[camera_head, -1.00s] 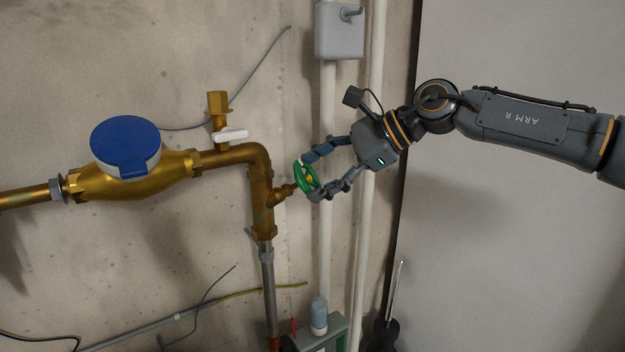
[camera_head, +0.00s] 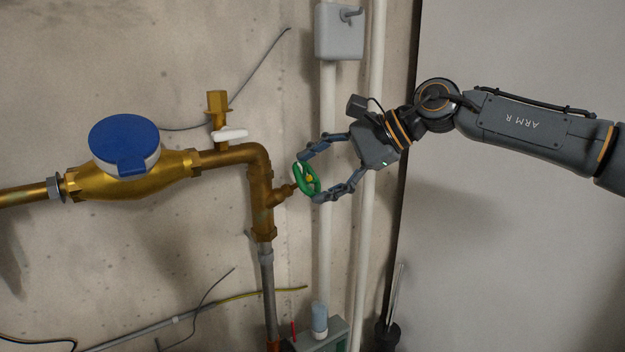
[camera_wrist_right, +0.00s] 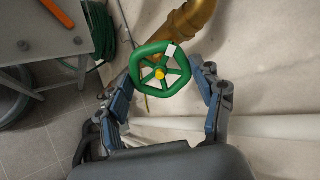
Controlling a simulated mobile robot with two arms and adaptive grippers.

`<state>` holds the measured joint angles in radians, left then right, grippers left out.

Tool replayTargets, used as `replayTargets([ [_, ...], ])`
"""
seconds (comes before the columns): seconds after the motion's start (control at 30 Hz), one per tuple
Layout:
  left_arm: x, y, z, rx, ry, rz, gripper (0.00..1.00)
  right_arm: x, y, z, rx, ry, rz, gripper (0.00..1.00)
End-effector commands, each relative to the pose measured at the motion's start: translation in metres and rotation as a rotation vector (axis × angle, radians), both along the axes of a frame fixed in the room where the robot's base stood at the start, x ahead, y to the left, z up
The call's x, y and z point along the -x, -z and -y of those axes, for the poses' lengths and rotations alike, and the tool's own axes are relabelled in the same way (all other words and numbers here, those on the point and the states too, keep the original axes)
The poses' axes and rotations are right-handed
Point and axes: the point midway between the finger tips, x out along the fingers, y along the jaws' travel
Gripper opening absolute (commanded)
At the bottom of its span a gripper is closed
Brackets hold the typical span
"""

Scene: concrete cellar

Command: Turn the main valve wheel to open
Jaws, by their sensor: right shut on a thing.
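The main valve wheel (camera_head: 300,182) is a small green hand wheel with a yellow hub. It sits on a brass stem at the right of the vertical pipe. My right gripper (camera_head: 313,174) reaches in from the right, with one finger at the wheel's upper side and one at its lower side. It is shut on the wheel rim. In the right wrist view the spoked wheel (camera_wrist_right: 160,74) stands between the two fingers, with a white mark on its upper right rim. My left gripper is not in view.
A brass water meter with a blue lid (camera_head: 125,143) and a white-handled tap (camera_head: 230,134) are left of the wheel. White vertical pipes (camera_head: 367,230) run behind my gripper. A grey box (camera_head: 340,32) hangs above. The right wrist view shows a grey table (camera_wrist_right: 45,42).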

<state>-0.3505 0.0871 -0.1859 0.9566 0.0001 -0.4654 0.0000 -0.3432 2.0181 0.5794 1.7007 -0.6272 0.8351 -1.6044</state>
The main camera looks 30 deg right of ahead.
Motion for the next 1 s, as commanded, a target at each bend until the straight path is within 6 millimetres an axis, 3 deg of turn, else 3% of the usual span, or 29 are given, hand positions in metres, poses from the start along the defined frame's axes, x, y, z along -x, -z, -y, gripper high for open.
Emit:
replayTargets([
  [0.67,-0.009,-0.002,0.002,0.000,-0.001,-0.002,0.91,0.001,0.004,0.000,0.112,-0.111,0.110,0.34],
  [0.8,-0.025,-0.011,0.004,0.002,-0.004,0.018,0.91,0.001,0.004,0.000,0.193,-0.190,0.193,0.34],
  [1.0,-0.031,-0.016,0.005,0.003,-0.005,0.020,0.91,0.001,0.003,0.000,0.281,-0.275,0.285,0.34],
])
